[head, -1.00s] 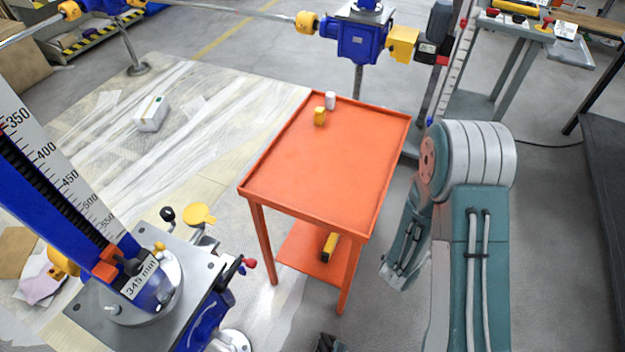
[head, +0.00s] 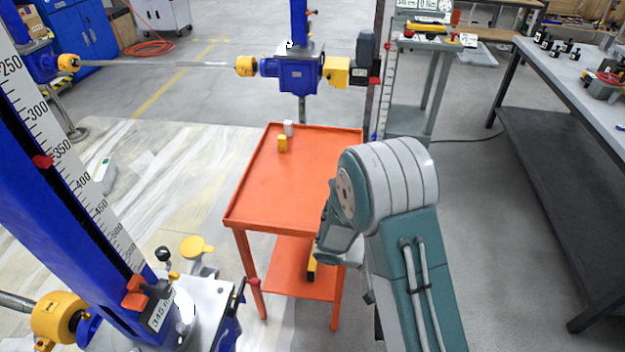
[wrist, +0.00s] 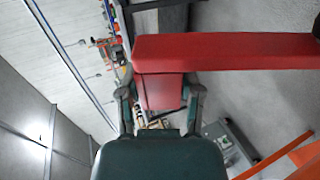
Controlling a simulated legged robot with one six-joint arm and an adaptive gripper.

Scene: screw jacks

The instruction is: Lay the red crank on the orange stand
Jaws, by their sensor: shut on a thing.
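The red crank (wrist: 230,52) shows large in the wrist view as a long red bar across the top, with a block below its left end. My gripper (wrist: 160,96) is shut on that block, one finger on each side. The crank's right end reaches the picture's edge. The orange stand (head: 285,185) is in the middle of the head view, with a flat rimmed top and a lower shelf. My arm covers part of its right side there, and the head view does not clearly show my gripper or the crank. Orange parts (wrist: 300,163) appear at the wrist view's lower right.
A blue screw jack (head: 75,150) rises at the left. A dark-framed workbench (head: 570,160) stands at the right, with open floor between.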

